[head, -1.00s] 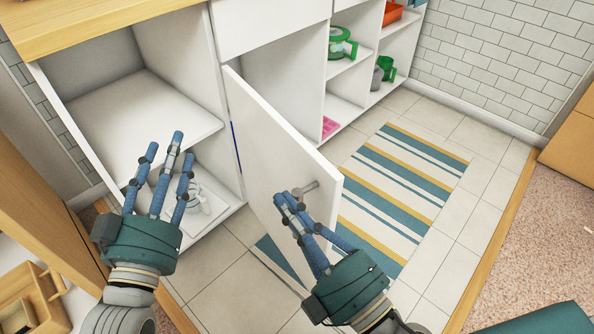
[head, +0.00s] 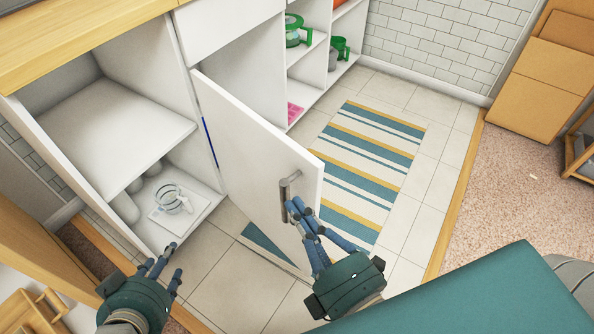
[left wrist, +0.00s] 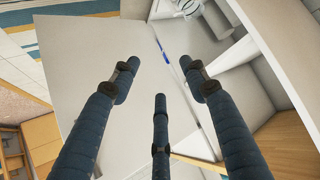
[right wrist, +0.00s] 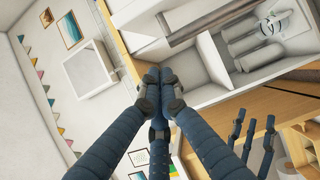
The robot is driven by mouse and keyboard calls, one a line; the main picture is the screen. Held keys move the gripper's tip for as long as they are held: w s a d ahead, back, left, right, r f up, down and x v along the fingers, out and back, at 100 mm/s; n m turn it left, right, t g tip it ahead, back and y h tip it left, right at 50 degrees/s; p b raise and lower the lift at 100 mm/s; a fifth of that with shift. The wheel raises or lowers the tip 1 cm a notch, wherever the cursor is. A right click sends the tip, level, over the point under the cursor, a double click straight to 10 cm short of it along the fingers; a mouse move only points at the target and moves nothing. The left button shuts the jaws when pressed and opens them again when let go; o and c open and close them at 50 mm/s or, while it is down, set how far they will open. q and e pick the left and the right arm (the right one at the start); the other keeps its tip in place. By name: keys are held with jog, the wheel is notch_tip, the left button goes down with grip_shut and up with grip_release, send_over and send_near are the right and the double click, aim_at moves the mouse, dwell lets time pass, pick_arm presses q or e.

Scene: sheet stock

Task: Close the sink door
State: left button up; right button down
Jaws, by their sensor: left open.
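The white cabinet door (head: 255,150) stands swung open, out from the cabinet front in the head view. Its grey bar handle (head: 285,187) is near the free edge. My right gripper (head: 300,212) is at the door's free edge just below the handle; contact is unclear. Its fingertips are together in the right wrist view (right wrist: 160,88), with nothing visible between them. My left gripper (head: 162,268) is open, low in front of the open cabinet and apart from the door. The left wrist view shows its spread fingers (left wrist: 160,85) before a broad white panel.
The open cabinet (head: 115,120) has a middle shelf, with a glass jug (head: 172,198) and bottle-like items below. A striped rug (head: 375,160) lies behind the door. Open shelves (head: 305,70) hold green items. Wooden furniture (head: 40,245) stands at the left.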

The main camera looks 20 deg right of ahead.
aim_at(298, 176)
jog(key=w+p, duration=0.1)
jog(key=w, duration=0.1)
jog(key=w+p, duration=0.2)
jog(key=w+a+p, duration=0.1)
jog(key=w, duration=0.1)
jog(key=shift+w+r+p, duration=0.25)
jog(key=shift+w+p, duration=0.05)
jog(key=shift+p, duration=0.1)
jog(key=shift+w+d+f, duration=0.1)
jog(key=shift+w+d, duration=0.15)
jog(key=shift+d, duration=0.35)
jog(key=shift+w+d+f, duration=0.1)
jog(key=shift+w+d, duration=0.1)
jog(key=shift+d, duration=0.4)
pick_arm(q)
jog(key=s+a+f+g, duration=0.2)
jog(key=s+f+g, duration=0.1)
jog(key=s, duration=0.3)
jog(key=s+a+f+g+y, duration=0.1)
jog(key=s+a+f+g, duration=0.1)
jog(key=s, duration=0.4)
jog(key=shift+s+f+g+y, duration=0.15)
jog(key=shift+f+g+y, duration=0.15)
jog(key=shift+f+g, duration=0.6)
pick_arm(e)
jog(key=shift+w+d, duration=0.2)
jog(key=shift+d, duration=0.3)
